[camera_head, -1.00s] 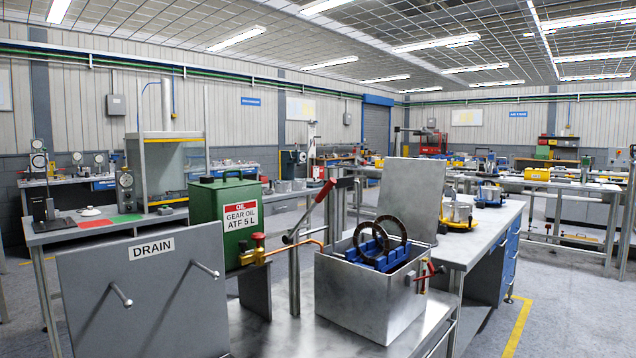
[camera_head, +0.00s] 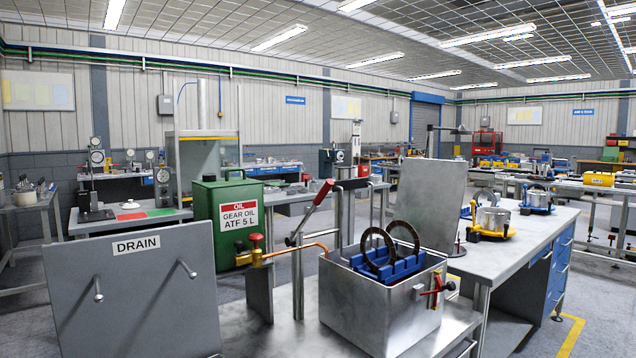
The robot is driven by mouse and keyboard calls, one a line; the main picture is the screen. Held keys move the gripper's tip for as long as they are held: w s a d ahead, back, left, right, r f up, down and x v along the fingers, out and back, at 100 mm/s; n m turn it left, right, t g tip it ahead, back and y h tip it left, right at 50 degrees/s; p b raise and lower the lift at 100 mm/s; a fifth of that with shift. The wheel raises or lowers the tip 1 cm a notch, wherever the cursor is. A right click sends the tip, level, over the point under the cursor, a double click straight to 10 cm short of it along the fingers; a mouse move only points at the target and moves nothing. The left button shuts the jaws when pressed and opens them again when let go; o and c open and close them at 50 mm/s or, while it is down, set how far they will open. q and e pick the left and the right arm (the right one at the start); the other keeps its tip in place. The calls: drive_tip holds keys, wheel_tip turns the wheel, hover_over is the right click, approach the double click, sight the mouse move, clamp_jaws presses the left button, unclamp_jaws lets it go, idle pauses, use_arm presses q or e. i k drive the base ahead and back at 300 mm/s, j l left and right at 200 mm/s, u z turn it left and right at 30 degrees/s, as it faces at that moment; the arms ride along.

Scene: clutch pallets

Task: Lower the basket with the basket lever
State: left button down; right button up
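The basket (camera_head: 400,267) is a blue rack with two dark clutch rings (camera_head: 378,248) standing in it. It sits at the top of an open grey metal tank (camera_head: 372,312), with its upper part and the rings above the tank rim. The basket lever, with a red grip (camera_head: 323,192), slants up and to the right from a pivot on a post left of the tank. The tank's lid (camera_head: 436,205) stands raised behind. Neither of my grippers shows in the head view.
A green gear oil can (camera_head: 228,220) and a brass valve with copper pipe (camera_head: 256,248) stand left of the tank. A grey DRAIN panel (camera_head: 135,300) with two pegs fills the front left. A small red-handled tap (camera_head: 436,284) sticks out at the tank's right. A workbench (camera_head: 520,235) stands at right.

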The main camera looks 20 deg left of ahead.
sight(290, 240)
drive_tip(key=i+l+u, duration=0.2)
drive_tip(key=i+l, duration=0.65)
drive_tip(key=i, duration=0.1)
